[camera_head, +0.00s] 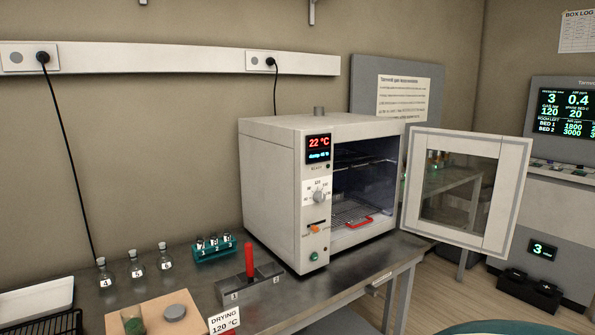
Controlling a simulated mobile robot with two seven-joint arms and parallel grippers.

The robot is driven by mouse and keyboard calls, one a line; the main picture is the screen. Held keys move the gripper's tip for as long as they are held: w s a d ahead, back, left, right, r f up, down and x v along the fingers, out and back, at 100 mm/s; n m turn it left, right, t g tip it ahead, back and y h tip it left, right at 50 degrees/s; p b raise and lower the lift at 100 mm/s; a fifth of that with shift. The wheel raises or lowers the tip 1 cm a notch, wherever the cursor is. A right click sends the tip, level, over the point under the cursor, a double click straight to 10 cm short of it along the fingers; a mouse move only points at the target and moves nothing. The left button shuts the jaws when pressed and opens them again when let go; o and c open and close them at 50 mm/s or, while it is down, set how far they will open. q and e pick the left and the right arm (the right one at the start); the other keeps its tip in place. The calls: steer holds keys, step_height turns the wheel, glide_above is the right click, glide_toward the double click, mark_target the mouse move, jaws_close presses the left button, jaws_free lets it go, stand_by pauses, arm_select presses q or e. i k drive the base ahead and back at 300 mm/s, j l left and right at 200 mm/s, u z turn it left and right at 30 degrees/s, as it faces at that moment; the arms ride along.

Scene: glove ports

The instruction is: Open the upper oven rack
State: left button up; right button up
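The white oven (270,185) stands on the metal bench, and its display reads 22 °C. Its glass-windowed door (462,190) is swung wide open to the right. Inside, the upper rack (362,162) is a dark wire shelf high in the chamber; it appears to be inside the oven, and its front edge is hard to make out. A lower wire rack (348,211) near the chamber floor has a red handle (358,223) at its front. Neither of my grippers shows in this view.
On the bench (365,277) are numbered flasks (136,265), a teal vial rack (218,249), a grey block with a red-handled tool (250,262), a wooden board (150,308) and a "DRYING 120 °C" card (224,320). The open door reaches past the bench's right edge.

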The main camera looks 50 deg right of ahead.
mark_target(373, 165)
steer(key=z, duration=2)
steer(key=i+l, duration=0.35)
steer(key=i, duration=0.15)
